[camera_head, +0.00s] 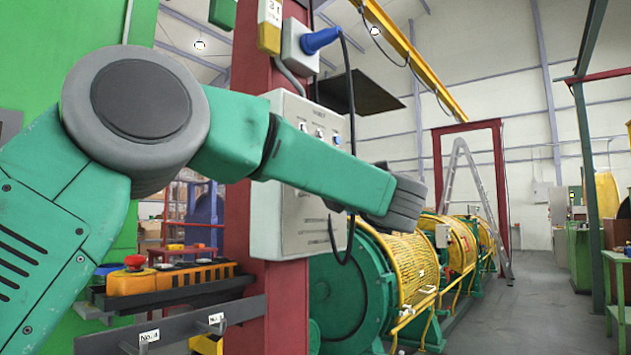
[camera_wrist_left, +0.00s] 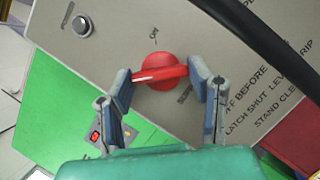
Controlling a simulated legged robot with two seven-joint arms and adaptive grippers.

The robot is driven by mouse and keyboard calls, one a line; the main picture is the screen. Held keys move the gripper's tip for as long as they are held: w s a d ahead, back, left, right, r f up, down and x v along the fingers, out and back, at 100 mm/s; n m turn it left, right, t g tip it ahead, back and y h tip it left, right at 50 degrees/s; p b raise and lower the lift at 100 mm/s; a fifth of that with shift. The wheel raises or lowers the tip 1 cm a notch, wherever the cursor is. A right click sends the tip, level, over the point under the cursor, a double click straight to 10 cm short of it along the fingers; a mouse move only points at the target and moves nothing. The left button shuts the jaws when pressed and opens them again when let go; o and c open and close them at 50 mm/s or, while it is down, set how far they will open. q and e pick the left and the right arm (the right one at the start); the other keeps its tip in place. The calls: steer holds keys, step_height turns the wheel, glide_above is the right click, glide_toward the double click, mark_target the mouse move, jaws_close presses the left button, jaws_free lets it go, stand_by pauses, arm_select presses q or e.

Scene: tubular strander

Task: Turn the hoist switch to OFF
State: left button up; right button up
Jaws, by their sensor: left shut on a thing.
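The hoist switch (camera_wrist_left: 161,72) is a red rotary knob with a raised bar handle and a white mark, on a grey panel in the left wrist view. Its bar lies nearly crosswise, with the white mark toward the left. My left gripper (camera_wrist_left: 156,78) has a blue-padded finger at each end of the bar and is shut on it. A small label stands above the knob; another below it is partly hidden by a finger. In the head view my left arm reaches across the grey box (camera_head: 300,235) on the red column; its gripper and the switch are hidden. My right gripper is not in view.
A round push button (camera_wrist_left: 82,26) sits on the same panel, and a black cable (camera_wrist_left: 262,38) crosses nearby. In the head view, an orange control box (camera_head: 135,284) with a red button stands below my arm. Yellow-caged green machinery (camera_head: 405,262) extends behind; grey floor (camera_head: 530,310) is clear at right.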

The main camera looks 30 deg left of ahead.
arm_select(q)
steer(key=shift+w+f, duration=0.1)
steer(key=shift+f, duration=0.15)
steer(key=o, duration=1.1)
steer(key=shift+o, duration=0.3)
steer(key=shift+w, duration=0.25)
steer(key=v, duration=1.2)
steer(key=shift+d, duration=0.15)
